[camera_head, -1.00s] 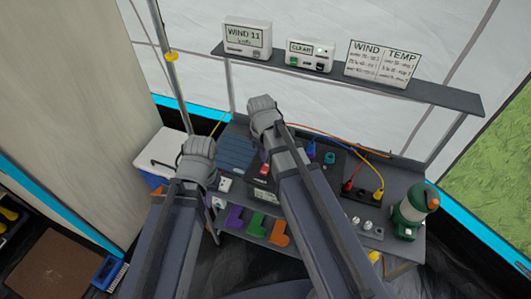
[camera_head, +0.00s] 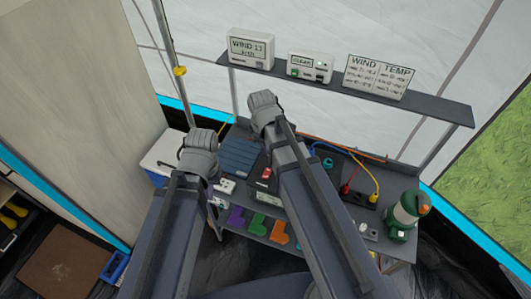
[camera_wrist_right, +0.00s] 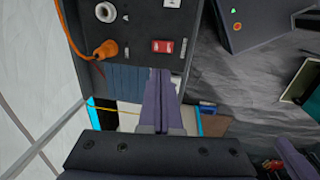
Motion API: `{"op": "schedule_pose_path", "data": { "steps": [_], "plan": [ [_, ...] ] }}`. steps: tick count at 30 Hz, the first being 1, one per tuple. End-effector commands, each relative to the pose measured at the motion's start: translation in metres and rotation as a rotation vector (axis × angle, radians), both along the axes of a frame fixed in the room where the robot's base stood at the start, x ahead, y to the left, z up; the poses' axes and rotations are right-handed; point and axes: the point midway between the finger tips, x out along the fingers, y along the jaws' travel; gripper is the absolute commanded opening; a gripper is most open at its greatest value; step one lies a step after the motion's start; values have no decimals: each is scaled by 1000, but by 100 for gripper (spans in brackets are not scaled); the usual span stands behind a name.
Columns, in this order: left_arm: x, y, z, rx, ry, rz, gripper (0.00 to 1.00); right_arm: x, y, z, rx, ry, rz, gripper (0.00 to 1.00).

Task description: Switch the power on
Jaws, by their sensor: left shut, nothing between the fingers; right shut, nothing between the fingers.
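A red rocker switch (camera_wrist_right: 162,46) sits on a dark panel (camera_wrist_right: 128,75) in the right wrist view. A red part that looks like the same switch (camera_head: 266,172) shows beside my right arm in the head view. My right gripper (camera_wrist_right: 160,75) is shut and empty; its fingertips appear just below the switch in the wrist view, and I cannot tell if they touch the panel. In the head view my right gripper (camera_head: 265,108) is seen from behind. My left gripper (camera_head: 198,146) is shut and empty, left of the panel. My right arm hides part of the panel.
An orange plug (camera_wrist_right: 105,50) and a white socket (camera_wrist_right: 105,12) sit beside the switch. A shelf (camera_head: 425,100) with displays runs above the bench. A green-and-white lantern (camera_head: 405,213) stands at the right. Coloured brackets (camera_head: 257,224) lie at the bench front.

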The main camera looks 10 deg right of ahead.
Motion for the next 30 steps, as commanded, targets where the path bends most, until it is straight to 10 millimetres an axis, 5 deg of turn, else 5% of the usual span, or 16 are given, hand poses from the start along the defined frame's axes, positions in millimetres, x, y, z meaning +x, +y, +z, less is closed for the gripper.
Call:
{"op": "schedule_pose_path", "data": {
  "steps": [14, 30],
  "plan": [
    [0, 0, -7, 0, 0, -1, 0, 5, -3, -6, -9, -13, 0, 0],
    [0, 0, -72, 1, 0, -4, 0, 12, -7, -71, -9, -13, 1, 0]
  ]
}}
